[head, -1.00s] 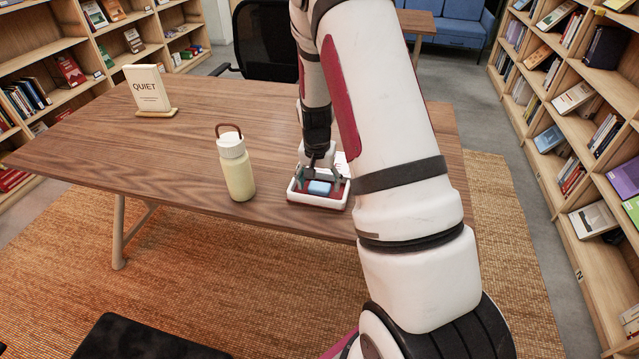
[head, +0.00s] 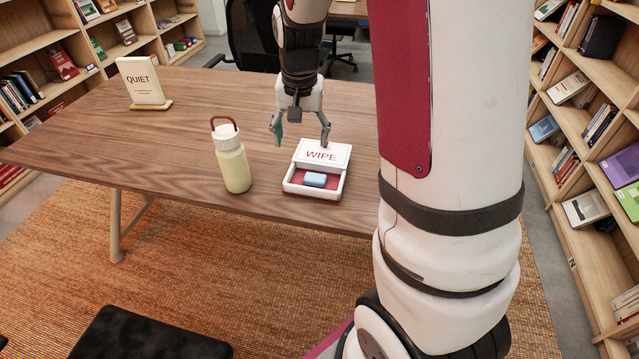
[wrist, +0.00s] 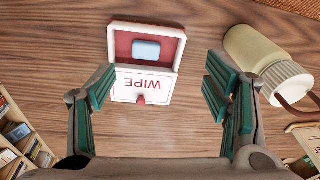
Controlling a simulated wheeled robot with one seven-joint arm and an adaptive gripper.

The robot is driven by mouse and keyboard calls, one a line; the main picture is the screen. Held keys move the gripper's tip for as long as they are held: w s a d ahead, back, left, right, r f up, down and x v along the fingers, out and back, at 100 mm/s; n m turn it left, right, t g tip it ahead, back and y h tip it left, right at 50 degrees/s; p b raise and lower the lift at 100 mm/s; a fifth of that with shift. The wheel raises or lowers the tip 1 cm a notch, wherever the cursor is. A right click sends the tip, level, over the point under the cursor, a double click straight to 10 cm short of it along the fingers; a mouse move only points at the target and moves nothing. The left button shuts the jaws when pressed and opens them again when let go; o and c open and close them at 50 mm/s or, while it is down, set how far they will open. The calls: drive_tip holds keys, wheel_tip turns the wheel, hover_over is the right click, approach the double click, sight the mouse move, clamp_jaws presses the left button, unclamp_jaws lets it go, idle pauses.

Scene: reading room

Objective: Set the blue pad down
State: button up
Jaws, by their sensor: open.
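The blue pad (head: 315,180) lies in the red-floored open part of a white tray (head: 288,187) marked WIPE, on the wooden table. In the wrist view the pad (wrist: 146,50) rests inside the tray (wrist: 113,42), near its far end, with nothing gripping it. My gripper (head: 299,138) is open and empty. It is above the table, behind the tray and apart from the pad. In the wrist view its fingers (wrist: 160,92) are spread wide on either side of the tray's WIPE-labelled part.
A pale yellow bottle (head: 233,165) with a white cap and brown loop stands left of the tray. A QUIET sign (head: 142,82) stands at the back left of the table (head: 110,150). A black chair (head: 255,40) is behind the table. Bookshelves flank both sides.

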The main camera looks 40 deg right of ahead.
drive_tip(key=s+a+r+n, duration=0.3)
drive_tip(key=s+a+r, duration=0.4)
drive_tip(key=r, duration=0.1)
drive_tip(key=s+a+r+n, duration=0.1)
drive_tip(key=s+a+n, duration=0.2)
drive_tip(key=s, duration=0.6)
drive_tip(key=s+a+r+n+t, duration=0.1)
drive_tip(key=s+a, duration=0.3)
drive_tip(key=s, duration=0.5)
drive_tip(key=shift+a+r+n+y, duration=0.4)
drive_tip(key=shift+r+n, duration=0.4)
drive_tip(key=shift+n, duration=0.1)
drive_tip(key=shift+r, duration=0.1)
